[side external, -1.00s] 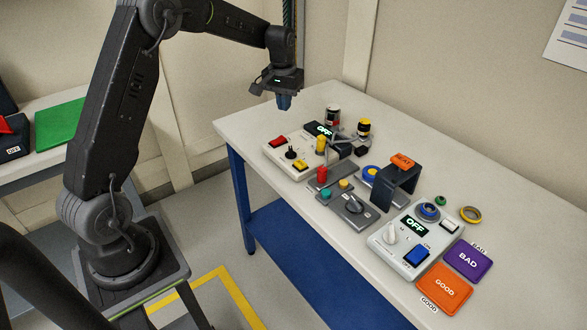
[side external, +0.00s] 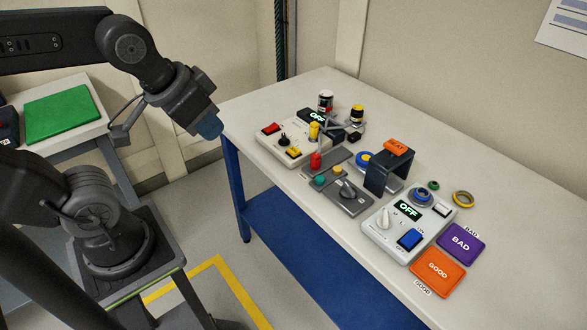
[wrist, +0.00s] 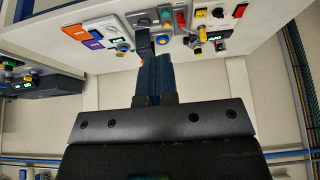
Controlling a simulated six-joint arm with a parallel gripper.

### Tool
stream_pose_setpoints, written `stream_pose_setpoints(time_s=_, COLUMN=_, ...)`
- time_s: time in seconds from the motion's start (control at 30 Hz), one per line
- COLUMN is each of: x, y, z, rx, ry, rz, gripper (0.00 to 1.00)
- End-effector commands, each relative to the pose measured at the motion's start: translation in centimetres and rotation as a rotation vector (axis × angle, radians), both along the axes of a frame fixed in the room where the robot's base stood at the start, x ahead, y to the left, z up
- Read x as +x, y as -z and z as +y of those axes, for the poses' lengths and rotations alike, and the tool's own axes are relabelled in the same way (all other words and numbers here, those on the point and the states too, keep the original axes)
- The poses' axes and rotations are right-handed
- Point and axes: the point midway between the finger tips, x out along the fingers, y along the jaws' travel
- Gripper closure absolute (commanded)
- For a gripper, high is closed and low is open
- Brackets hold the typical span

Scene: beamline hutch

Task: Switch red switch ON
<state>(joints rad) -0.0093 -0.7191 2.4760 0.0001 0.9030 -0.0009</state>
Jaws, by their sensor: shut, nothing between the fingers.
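The red switch (side external: 270,129) is a small red rocker at the left corner of a white control box (side external: 262,141) on the far left part of the bench. The box's display (side external: 316,117) reads OFF. It also carries a black knob (side external: 284,140) and a yellow rocker (side external: 294,152). My gripper (side external: 211,131) is shut and empty, tilted downward, left of the box, apart from it and beyond the bench's left edge. In the wrist view my shut blue fingers (wrist: 154,74) point toward the bench, and the red switch (wrist: 200,13) shows small near the top.
A second white box (side external: 391,236) with a blue rocker and an OFF display stands at the right. Between the boxes are a red post (side external: 316,160), a grey knob box (side external: 345,195) and a dark arch (side external: 389,172). Orange and purple pads (side external: 437,271) (side external: 461,240) lie at the right.

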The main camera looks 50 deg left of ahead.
Motion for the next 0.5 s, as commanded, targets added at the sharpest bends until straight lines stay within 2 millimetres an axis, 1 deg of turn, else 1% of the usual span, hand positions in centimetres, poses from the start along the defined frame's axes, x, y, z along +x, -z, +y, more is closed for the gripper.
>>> stream_pose_setpoints(time_s=0.03, x=-0.43, y=0.16, z=-0.14, rx=0.001, ry=0.008, rz=-0.008, gripper=1.00)
stream_pose_setpoints(time_s=0.17, x=-0.75, y=0.36, z=-0.23, rx=0.001, ry=0.012, rz=-0.010, gripper=1.00)
stream_pose_setpoints(time_s=0.4, x=-0.61, y=0.29, z=-0.19, rx=0.001, ry=0.011, rz=-0.009, gripper=1.00)
stream_pose_setpoints(time_s=0.5, x=0.01, y=-0.03, z=0.03, rx=0.004, ry=0.008, rz=-0.002, gripper=1.00)
